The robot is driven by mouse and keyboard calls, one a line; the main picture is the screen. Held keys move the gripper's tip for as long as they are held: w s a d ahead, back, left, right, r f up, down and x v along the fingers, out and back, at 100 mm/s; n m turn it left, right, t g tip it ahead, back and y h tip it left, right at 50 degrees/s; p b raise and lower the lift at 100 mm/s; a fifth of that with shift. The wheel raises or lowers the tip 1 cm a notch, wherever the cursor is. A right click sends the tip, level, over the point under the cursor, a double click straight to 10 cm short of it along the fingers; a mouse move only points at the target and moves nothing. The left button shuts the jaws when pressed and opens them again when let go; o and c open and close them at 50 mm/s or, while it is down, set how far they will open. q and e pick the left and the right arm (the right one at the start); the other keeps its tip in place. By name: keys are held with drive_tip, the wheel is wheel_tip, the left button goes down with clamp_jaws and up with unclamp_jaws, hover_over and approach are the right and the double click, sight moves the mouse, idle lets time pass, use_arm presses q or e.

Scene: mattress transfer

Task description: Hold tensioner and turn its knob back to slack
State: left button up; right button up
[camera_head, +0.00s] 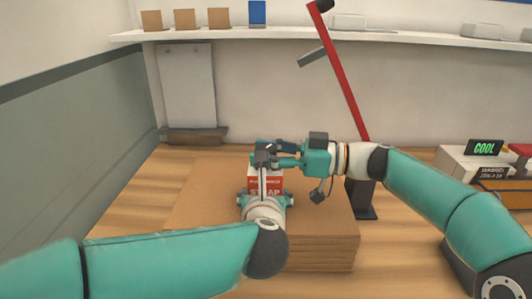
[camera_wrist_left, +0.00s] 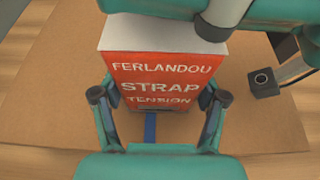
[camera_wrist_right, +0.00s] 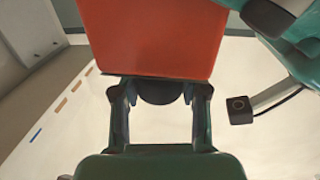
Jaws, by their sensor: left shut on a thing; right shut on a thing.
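The strap tensioner (camera_head: 265,181) is a red and white box standing on the brown board stack. In the left wrist view its red face (camera_wrist_left: 160,85) reads "FERLANDOU STRAP TENSION". My left gripper (camera_head: 264,199) is shut on the box from the near side, one finger on each side of it. The tensioner's dark, round knob (camera_wrist_right: 160,91) shows in the right wrist view, below a red face of the box. My right gripper (camera_head: 272,155) comes in from the right at the box's top and is shut on the knob. My grippers hide part of the box in the head view.
A blue strap (camera_wrist_left: 150,127) runs from the box over the board stack (camera_head: 310,235). A red post (camera_head: 345,85) on a dark base stands behind right. A shelf (camera_head: 330,34) crosses the back wall.

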drive_tip(key=shift+w+n+g, duration=0.15)
drive_tip(key=shift+n+g, duration=0.3)
drive_tip(key=shift+g, duration=0.25)
drive_tip(key=shift+w+n+g, duration=0.15)
drive_tip(key=shift+n+g, duration=0.3)
drive_tip(key=shift+g, duration=0.25)
drive_tip(key=shift+n+g, duration=0.3)
drive_tip(key=shift+g, duration=0.4)
drive_tip(key=shift+s+d, duration=0.1)
drive_tip(key=shift+s, duration=0.05)
drive_tip(key=o, duration=1.2)
drive_tip(key=shift+s, duration=0.1)
drive_tip(key=shift+c, duration=0.2)
drive_tip(key=w+d, duration=0.1)
drive_tip(key=d, duration=0.6)
drive_tip(key=shift+d+f, duration=0.15)
drive_tip(key=shift+d, duration=0.05)
